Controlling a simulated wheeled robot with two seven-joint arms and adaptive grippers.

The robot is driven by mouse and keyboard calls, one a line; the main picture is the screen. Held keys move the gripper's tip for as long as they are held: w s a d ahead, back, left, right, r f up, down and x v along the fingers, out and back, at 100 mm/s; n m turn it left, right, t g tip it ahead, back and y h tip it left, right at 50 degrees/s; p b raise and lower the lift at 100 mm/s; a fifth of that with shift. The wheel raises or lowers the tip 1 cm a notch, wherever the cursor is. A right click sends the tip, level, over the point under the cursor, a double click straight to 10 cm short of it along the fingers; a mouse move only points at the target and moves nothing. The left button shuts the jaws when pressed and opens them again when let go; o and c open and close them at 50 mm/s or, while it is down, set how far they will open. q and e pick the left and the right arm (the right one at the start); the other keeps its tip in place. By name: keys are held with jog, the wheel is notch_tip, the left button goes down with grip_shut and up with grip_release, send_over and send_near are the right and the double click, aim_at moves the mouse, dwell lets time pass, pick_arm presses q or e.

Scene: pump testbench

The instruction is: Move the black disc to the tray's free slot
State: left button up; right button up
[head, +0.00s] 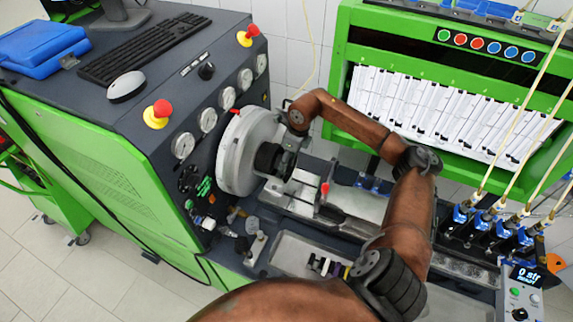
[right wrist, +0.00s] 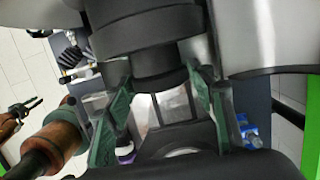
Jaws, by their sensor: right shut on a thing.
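My right gripper (right wrist: 160,90) is at the front of the large round grey wheel (head: 236,160). Its two green fingers are on either side of the narrow end of a black stepped round part (right wrist: 150,35), which also shows in front of the wheel in the head view (head: 268,158). I cannot tell whether this part is the black disc or a hub of the machine. A shallow grey tray (head: 290,243) lies on the bench below, with several small black, white, purple and yellow pieces (head: 328,266) in a row. Its free slot cannot be made out. My left gripper (right wrist: 22,108) shows small at the left edge.
Gauges, knobs and red stop buttons (head: 158,113) cover the panel left of the wheel. A metal rail bed (head: 300,190) runs right from the wheel. Blue-topped valves with hoses (head: 480,220) stand at the right. A green rack (head: 450,95) is behind.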

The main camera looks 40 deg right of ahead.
jog(key=shift+r+p, duration=0.3)
jog(key=shift+r, duration=0.35)
jog(key=shift+r+p, duration=1.25)
jog(key=shift+r, duration=1.6)
